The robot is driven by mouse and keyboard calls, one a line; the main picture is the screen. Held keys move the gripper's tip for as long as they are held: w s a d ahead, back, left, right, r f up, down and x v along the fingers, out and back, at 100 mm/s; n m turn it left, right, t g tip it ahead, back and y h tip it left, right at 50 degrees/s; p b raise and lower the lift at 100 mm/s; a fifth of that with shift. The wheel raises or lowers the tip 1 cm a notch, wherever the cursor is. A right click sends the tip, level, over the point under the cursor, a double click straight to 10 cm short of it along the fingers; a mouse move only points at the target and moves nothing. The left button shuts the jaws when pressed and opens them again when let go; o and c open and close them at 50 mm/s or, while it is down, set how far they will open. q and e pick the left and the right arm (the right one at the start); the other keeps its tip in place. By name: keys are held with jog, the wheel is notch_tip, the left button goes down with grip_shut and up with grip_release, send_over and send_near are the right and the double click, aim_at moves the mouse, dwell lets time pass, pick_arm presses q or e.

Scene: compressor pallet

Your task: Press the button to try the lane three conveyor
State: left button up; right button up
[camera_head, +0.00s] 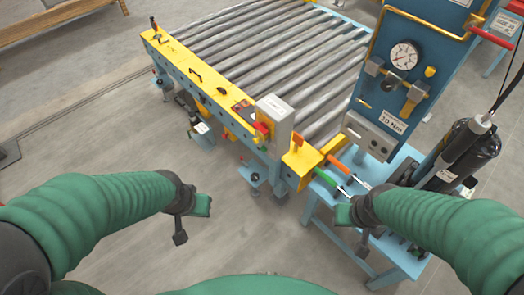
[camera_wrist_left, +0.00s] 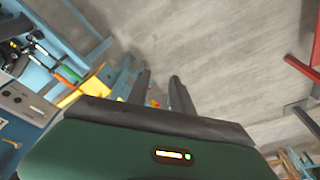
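The roller conveyor (camera_head: 270,55) stands at top centre in the head view, with a yellow and blue side rail (camera_head: 200,82) facing me. A grey labelled box (camera_head: 274,112) stands on a post at its near corner. Red and green parts show at the box's left side; I cannot tell which of these is a button. My left gripper (camera_head: 192,214) hangs over bare floor, left of and nearer than the box. In the left wrist view its two dark fingers (camera_wrist_left: 160,80) are apart with nothing between them. My right gripper (camera_head: 350,215) is by the blue bench; its finger gap is unclear.
A blue panel (camera_head: 420,40) with a gauge (camera_head: 404,56) and a grey control box (camera_head: 368,136) stands at right. Tools with green and orange handles lie on the blue bench (camera_head: 322,192). A black cylinder (camera_head: 466,152) stands behind. Floor between my arms is clear.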

pick_arm(q)
grip_shut()
dwell(1.4)
